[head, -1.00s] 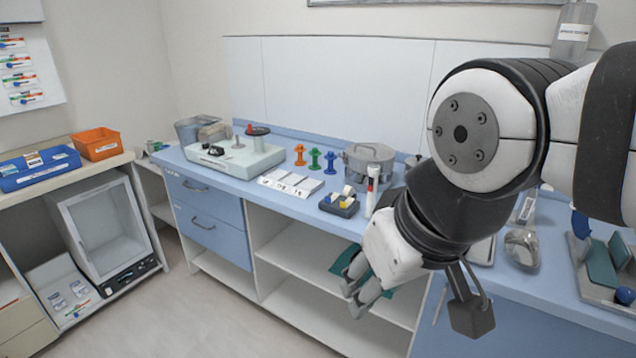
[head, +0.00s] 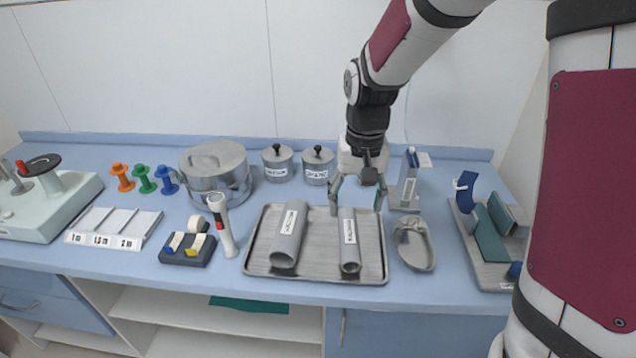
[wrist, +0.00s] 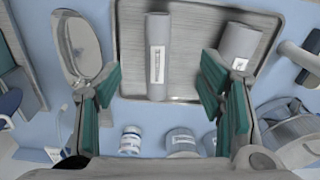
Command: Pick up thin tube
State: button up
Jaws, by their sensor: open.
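The thin tube (head: 349,242) is grey with a white label and lies on the right part of a metal tray (head: 318,272). A thicker grey tube (head: 289,235) lies to its left on the same tray. My gripper (head: 357,208) is open and empty, pointing down over the far end of the thin tube. In the wrist view the thin tube (wrist: 158,55) shows between the open green-padded fingers (wrist: 162,80), without visible contact. The thicker tube (wrist: 238,42) is beside the right finger there, partly hidden by it.
Two lidded canisters (head: 317,166) and a labelled stand (head: 408,182) are behind. A teal-padded rack (head: 490,238) is at the far right.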

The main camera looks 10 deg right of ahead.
aim_at(351, 248)
jog(key=f, duration=0.7)
jog(key=w+f, duration=0.1)
jog(key=f, duration=0.3)
jog(key=shift+w+p, duration=0.1)
jog(key=shift+p, duration=0.25)
jog(key=f, duration=0.3)
jog(key=f+p, duration=0.1)
jog(key=shift+s+d+f, duration=0.15)
jog(key=shift+s+f, duration=0.15)
jog(key=shift+f, duration=0.05)
jog(key=shift+w+f, duration=0.1)
jog(key=shift+f, duration=0.25)
jog(key=c, duration=1.4)
jog(key=shift+c, duration=0.2)
